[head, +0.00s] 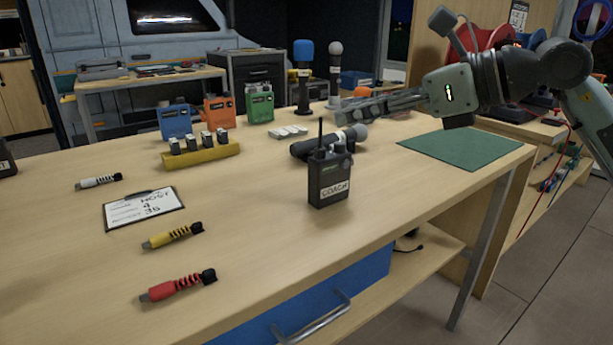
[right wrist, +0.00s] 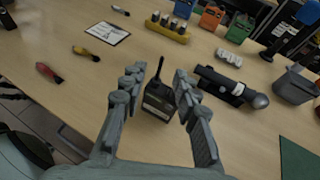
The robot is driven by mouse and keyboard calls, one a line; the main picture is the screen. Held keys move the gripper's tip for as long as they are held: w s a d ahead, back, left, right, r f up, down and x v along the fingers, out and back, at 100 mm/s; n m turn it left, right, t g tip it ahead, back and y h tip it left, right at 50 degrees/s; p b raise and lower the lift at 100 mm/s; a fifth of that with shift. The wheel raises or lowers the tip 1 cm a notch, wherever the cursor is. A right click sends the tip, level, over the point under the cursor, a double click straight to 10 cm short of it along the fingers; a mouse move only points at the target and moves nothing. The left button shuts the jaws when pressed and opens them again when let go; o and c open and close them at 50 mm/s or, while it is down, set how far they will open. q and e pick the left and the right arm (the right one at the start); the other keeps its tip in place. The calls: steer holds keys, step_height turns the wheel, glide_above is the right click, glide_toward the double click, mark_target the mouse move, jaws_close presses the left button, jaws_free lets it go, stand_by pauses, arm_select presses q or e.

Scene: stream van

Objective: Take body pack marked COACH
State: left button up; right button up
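The body pack marked COACH (head: 329,178) is a black box with a short antenna and a white label. It stands upright on the wooden table near the front edge. In the right wrist view the pack (right wrist: 158,100) shows beyond and between the two spread fingers. My right gripper (head: 345,110) reaches in from the right above the table, behind and above the pack in the head view. In the right wrist view the right gripper (right wrist: 155,95) is open and empty. My left gripper is not in view.
A dark microphone (head: 325,142) lies just behind the pack. Blue (head: 174,122), orange (head: 220,110) and green (head: 259,104) packs stand farther back. A yellow battery holder (head: 200,155), a HOST card (head: 145,208) and coloured connectors lie left. A green mat (head: 460,148) lies right.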

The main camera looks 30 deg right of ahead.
mark_target(320, 148)
steer(key=shift+x, duration=0.85)
steer(key=x, duration=0.5)
steer(key=shift+w+f, duration=0.2)
steer(key=shift+f, duration=0.2)
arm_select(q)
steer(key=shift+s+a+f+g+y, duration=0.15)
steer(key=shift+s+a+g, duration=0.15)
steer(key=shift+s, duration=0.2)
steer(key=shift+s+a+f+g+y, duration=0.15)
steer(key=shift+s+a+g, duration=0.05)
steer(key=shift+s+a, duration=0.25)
arm_select(e)
steer(key=shift+c, duration=0.4)
jaws_close()
steer(key=shift+r, duration=0.1)
